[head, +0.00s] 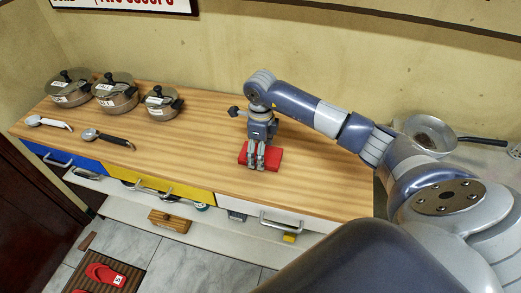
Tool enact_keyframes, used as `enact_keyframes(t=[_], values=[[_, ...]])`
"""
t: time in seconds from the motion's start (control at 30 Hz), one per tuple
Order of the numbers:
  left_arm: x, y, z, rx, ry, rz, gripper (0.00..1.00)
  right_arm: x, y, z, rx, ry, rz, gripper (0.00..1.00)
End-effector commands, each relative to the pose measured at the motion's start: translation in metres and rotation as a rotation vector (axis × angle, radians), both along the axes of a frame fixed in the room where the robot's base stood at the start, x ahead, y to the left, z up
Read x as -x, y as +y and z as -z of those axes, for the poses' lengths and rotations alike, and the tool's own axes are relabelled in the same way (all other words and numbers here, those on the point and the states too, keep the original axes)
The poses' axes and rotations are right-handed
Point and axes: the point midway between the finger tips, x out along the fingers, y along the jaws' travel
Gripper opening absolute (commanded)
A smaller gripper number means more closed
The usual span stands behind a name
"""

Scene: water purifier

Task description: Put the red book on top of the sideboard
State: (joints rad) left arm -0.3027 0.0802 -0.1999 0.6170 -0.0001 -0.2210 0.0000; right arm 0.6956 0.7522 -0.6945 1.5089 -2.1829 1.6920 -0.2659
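The sideboard (322,187) has a light wooden top and blue, yellow and white drawer fronts. The red book (273,158) lies flat on or just over the sideboard top, near its front edge and right of the middle. My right gripper (256,166) comes in from the right and points straight down at the book. Its fingers cover part of the book. I cannot tell whether they are closed on it or only touch it. My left gripper is not in view.
Three lidded pots (116,95) stand at the left back of the sideboard. A white-handled utensil (48,122) and a dark-handled one (108,137) lie before them. A pan (430,132) sits at the right. The sideboard top between pots and book is clear.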

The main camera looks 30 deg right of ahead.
Motion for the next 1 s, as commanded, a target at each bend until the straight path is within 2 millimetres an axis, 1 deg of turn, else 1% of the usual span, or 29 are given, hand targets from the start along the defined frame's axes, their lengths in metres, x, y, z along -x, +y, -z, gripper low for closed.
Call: enact_keyframes(t=[0.33, 0.47, 0.57, 0.8, 0.9, 1.0], values=[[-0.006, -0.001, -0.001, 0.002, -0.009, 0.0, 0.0, 0.0, 0.0, -0.001, 0.0, 0.0, 0.0, 0.85], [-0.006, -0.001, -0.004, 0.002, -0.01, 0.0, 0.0, 0.0, 0.0, -0.006, 0.0, -0.001, 0.0, 0.85], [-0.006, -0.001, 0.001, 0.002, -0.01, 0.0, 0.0, -0.001, 0.0, -0.019, 0.001, -0.005, -0.001, 0.85], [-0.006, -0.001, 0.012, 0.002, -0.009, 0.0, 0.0, -0.002, 0.0, -0.072, 0.001, -0.006, 0.0, 0.85], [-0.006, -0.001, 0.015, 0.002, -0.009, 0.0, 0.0, -0.001, 0.0, -0.091, 0.001, -0.005, 0.001, 0.85], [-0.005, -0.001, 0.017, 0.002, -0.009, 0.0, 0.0, -0.001, 0.0, -0.107, 0.0, -0.004, 0.0, 0.85]])
